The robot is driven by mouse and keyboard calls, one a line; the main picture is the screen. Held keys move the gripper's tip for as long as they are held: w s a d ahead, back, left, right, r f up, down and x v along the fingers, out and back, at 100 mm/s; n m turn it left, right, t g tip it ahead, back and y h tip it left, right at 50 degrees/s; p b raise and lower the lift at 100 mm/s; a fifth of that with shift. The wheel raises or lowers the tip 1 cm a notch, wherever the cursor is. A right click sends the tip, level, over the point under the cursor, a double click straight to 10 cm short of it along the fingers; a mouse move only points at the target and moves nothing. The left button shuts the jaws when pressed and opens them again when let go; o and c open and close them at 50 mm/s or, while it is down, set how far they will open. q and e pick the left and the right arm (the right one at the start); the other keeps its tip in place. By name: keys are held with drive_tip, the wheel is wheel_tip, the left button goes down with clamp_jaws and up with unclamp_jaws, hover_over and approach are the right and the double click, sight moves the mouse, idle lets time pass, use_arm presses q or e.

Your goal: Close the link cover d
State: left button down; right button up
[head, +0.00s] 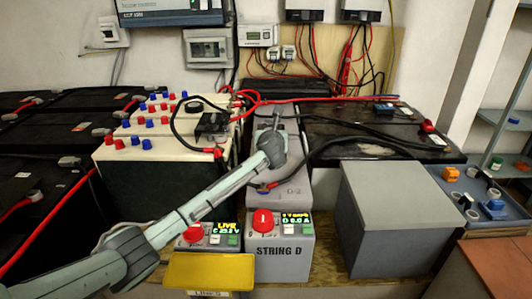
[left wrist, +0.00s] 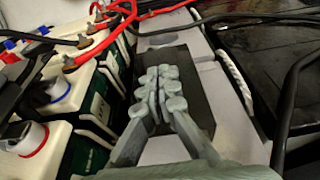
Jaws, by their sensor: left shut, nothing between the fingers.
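My left arm reaches in from the left in the head view, across the box marked LIVE, to the grey battery marked D-2 (head: 287,193). My left gripper (head: 277,112) is over the far part of that grey row. In the left wrist view the left gripper (left wrist: 162,88) is shut and empty, its fingers together above a dark rectangular piece (left wrist: 203,108) on the grey top. This piece may be link cover d; the fingers hide part of it, and I cannot tell whether they touch it. My right gripper is not in view.
The STRING D box (head: 280,254) with a red knob stands in front. A yellow panel (head: 209,271) is left of it, a grey box (head: 398,215) right. Black cables (head: 345,140) and red cables (left wrist: 125,22) run close to the gripper. White batteries (head: 165,120) stand left.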

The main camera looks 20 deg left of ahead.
use_arm(q)
drive_tip(key=x, duration=0.3)
drive_tip(key=shift+w+a+r, duration=0.1)
drive_tip(key=shift+w+r, duration=0.2)
drive_tip(key=shift+w, duration=0.1)
drive_tip(key=w, duration=0.1)
drive_tip(key=w+b, duration=0.1)
drive_tip(key=w, duration=0.1)
drive_tip(key=shift+w+a, duration=0.1)
drive_tip(key=shift+a, duration=0.3)
drive_tip(key=shift+w+a, duration=0.15)
drive_tip(key=shift+w, duration=0.4)
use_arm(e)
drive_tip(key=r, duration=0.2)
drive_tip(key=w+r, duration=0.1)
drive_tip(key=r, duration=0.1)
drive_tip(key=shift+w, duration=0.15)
use_arm(q)
drive_tip(key=shift+s, duration=0.1)
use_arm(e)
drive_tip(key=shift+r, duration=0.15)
